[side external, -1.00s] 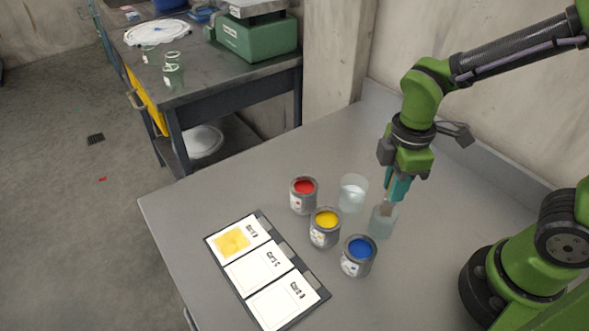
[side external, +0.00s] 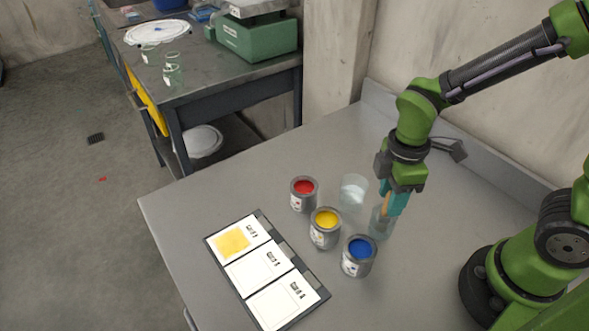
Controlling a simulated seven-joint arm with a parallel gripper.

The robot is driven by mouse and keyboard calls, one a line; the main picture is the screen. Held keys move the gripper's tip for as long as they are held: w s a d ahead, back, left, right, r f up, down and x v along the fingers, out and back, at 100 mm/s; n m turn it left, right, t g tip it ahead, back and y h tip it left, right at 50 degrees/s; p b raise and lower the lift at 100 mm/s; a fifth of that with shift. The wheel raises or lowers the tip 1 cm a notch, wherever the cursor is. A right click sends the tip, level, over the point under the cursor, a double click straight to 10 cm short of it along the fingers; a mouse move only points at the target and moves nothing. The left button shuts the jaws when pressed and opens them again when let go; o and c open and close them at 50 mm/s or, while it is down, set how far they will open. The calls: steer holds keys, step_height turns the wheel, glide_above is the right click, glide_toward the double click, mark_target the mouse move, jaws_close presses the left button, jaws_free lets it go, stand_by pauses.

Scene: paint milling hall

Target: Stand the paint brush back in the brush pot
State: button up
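The brush pot (side external: 380,228) is a clear glass pot standing on the grey table, right of the yellow paint can. My gripper (side external: 391,203) has teal fingers and points down just above and behind the pot's rim. The fingers look shut on the paint brush (side external: 386,207), whose tan handle shows between them. The brush is close to upright, and its lower part is inside the pot. The glass and fingers partly hide it, so I cannot tell whether it touches the bottom.
Red (side external: 303,195), yellow (side external: 325,228) and blue (side external: 358,256) paint cans stand left of the pot. A clear glass of water (side external: 353,193) is close behind. A card board (side external: 266,270) with one yellow-painted card lies front left.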

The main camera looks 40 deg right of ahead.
steer(key=shift+o, duration=0.6)
steer(key=shift+r, duration=0.3)
step_height(320, 180, up, 16)
steer(key=shift+r, duration=0.15)
stand_by(0.4)
steer(key=shift+s+d+f+m+t+y, duration=0.3)
steer(key=shift+d+m+t, duration=0.7)
steer(key=shift+m, duration=1.65)
steer(key=shift+s+d+f+m+t+y, duration=0.15)
steer(key=shift+d+m+t+y, duration=0.25)
steer(key=shift+m+t, duration=1.65)
steer(key=shift+s+d+f+m+t+y, duration=0.1)
steer(key=shift+s+d+m+t+y, duration=0.4)
steer(key=shift+m, duration=2.8)
